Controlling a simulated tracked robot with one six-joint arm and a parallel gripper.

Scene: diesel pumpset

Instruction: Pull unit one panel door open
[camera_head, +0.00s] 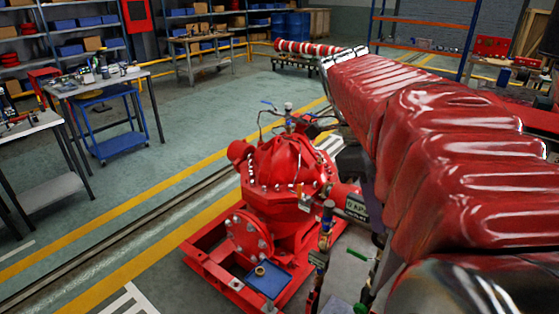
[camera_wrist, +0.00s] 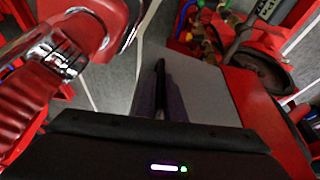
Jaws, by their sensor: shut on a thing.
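In the wrist view, my gripper (camera_wrist: 162,98) points at a flat grey panel face, which I take to be the unit one panel door (camera_wrist: 202,92). Its two dark fingers are close together in front of this face, shut on a part of it that they hide. The grip point itself cannot be seen. In the head view, my red-covered arm fills the right side, and neither my gripper nor the panel door can be made out there. I cannot tell how far the door stands open.
A red pump (camera_head: 285,175) on a red base frame stands left of my arm. Red machinery with a dark wheel (camera_wrist: 258,72) lies right of the panel. Workbenches (camera_head: 95,85) and shelves are farther back. The green floor (camera_head: 210,115) at left centre is clear.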

